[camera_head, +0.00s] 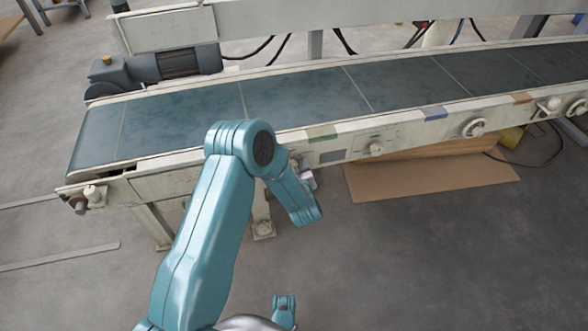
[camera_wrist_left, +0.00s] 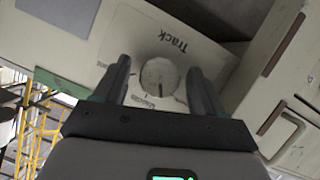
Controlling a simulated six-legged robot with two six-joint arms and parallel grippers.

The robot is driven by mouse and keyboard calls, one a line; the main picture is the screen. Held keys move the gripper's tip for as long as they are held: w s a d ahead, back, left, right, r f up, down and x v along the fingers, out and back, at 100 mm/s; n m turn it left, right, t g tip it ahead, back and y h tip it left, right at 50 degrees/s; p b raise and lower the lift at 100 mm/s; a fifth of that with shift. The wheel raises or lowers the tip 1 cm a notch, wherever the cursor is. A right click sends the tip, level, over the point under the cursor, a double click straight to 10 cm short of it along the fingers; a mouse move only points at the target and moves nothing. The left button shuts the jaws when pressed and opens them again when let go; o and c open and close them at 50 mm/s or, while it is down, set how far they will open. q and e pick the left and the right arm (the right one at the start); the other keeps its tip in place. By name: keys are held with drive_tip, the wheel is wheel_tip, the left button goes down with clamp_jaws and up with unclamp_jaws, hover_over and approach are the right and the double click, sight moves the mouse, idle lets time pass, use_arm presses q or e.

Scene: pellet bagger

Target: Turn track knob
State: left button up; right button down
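The track knob (camera_wrist_left: 158,75) is a round, pale grey knob with a dark pointer line, on a pale panel marked "Track" in the left wrist view. My left gripper (camera_wrist_left: 159,68) is open. Its two dark fingers stand on either side of the knob, with a visible gap on each side. In the head view my left gripper (camera_head: 304,176) is a small grey shape by the conveyor's front rail, partly hidden by my teal arm. I cannot make out the track knob there. My right gripper is not in view.
The conveyor (camera_head: 290,95) with its dark belt crosses the head view. Cardboard (camera_head: 430,180) lies on the floor below. The floor at lower right is clear.

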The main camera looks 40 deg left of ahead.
use_arm(q)
drive_tip(key=p+v, duration=0.5)
drive_tip(key=v, duration=1.1)
drive_tip(key=shift+s+p, duration=0.15)
drive_tip(key=shift+p, duration=0.2)
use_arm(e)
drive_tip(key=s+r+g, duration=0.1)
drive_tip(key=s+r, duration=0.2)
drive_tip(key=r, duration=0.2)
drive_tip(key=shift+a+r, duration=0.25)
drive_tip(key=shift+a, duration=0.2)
use_arm(q)
drive_tip(key=shift+r, duration=0.1)
